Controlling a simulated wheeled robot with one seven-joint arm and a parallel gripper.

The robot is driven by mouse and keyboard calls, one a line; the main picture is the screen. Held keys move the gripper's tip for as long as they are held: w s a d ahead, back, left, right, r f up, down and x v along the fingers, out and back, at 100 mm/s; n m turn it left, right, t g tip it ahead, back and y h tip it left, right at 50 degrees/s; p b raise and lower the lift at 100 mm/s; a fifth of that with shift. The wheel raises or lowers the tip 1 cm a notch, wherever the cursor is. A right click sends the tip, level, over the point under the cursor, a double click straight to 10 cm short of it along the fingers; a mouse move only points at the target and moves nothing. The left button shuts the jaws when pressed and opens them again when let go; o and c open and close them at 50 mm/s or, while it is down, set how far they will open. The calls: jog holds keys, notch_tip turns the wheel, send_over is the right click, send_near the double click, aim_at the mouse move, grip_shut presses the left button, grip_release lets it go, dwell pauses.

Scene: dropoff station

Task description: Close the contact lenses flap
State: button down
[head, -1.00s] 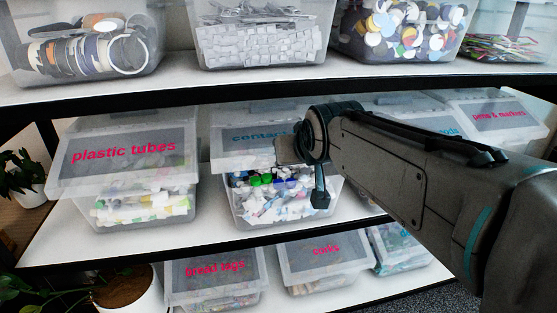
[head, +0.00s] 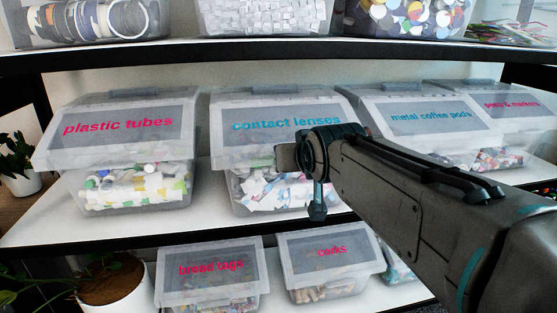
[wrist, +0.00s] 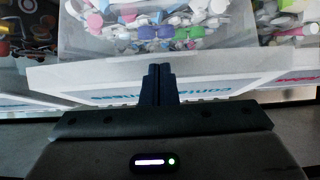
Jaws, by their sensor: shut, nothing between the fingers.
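The contact lenses flap (head: 225,150) is a pale translucent panel with blue lettering on a grey label, on the middle-shelf bin. It slopes down over the upper front of the contact lenses bin (head: 240,200); small mixed contents show below its lower edge. My gripper (head: 317,212) is in front of the flap's lower right part, fingers pointing down in the head view. In the wrist view my gripper (wrist: 160,68) shows two dark fingers pressed together, empty, overlapping the flap (wrist: 75,75), whose lettering is upside down. I cannot tell whether they touch it.
The plastic tubes bin (head: 120,125) stands to the left. The metal coffee pods bin (head: 430,115) and the pens & markers bin (head: 505,105) stand to the right. The upper shelf edge (head: 250,55) runs above. Bread tags (head: 210,268) and corks (head: 330,252) bins are below.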

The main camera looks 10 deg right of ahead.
jog(key=shift+f+b, duration=0.3)
jog(key=shift+f, duration=0.2)
